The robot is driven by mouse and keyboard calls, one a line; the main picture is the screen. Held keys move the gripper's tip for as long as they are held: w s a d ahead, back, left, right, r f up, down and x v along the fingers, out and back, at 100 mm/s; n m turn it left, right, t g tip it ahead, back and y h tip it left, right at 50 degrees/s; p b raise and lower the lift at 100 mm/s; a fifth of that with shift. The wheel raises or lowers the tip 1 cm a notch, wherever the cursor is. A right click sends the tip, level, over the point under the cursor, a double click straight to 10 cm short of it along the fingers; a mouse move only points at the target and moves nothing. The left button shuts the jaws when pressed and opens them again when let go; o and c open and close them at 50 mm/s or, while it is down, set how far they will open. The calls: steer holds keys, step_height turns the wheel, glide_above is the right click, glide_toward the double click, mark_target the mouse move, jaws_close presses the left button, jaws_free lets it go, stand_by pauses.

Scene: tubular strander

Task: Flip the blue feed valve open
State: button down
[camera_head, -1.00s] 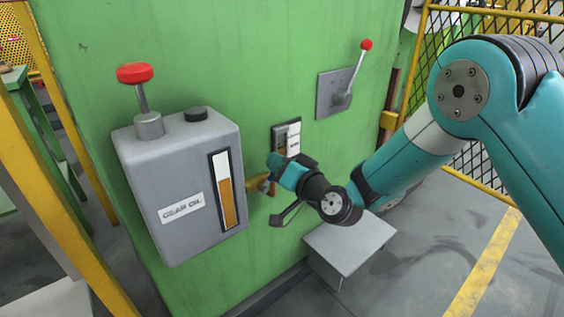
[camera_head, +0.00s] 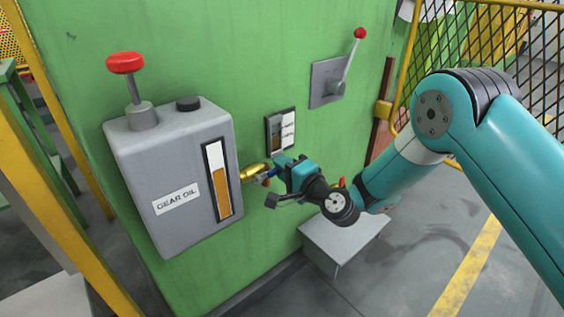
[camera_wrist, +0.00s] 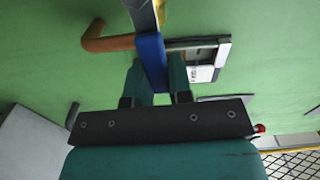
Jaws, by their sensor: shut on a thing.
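The blue feed valve handle (camera_wrist: 152,62) stands between the two fingers of my gripper (camera_wrist: 156,78) in the wrist view, and the fingers are shut on it. The handle lies across the line of the pipe behind it. In the head view only a small blue part (camera_head: 272,171) shows at the tip of my gripper (camera_head: 281,168). The brass valve body (camera_head: 253,172) sits beside the right side of the gear oil tank (camera_head: 165,170). The fingers hide part of the handle.
A red-knobbed lever (camera_head: 345,62) and a small gauge plate (camera_head: 281,130) are on the green wall. A copper-coloured pipe (camera_wrist: 108,43) runs close to the handle. A grey box (camera_head: 345,238) stands on the floor below my wrist. A mesh fence (camera_head: 500,60) is at the right.

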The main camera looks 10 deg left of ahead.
steer(key=shift+f+m, duration=0.25)
steer(key=shift+m, duration=0.25)
steer(key=c, duration=1)
jaws_free()
steer(key=shift+f, duration=0.1)
steer(key=b+v, duration=1.7)
steer(key=shift+s+d, duration=0.1)
steer(key=shift+d, duration=0.1)
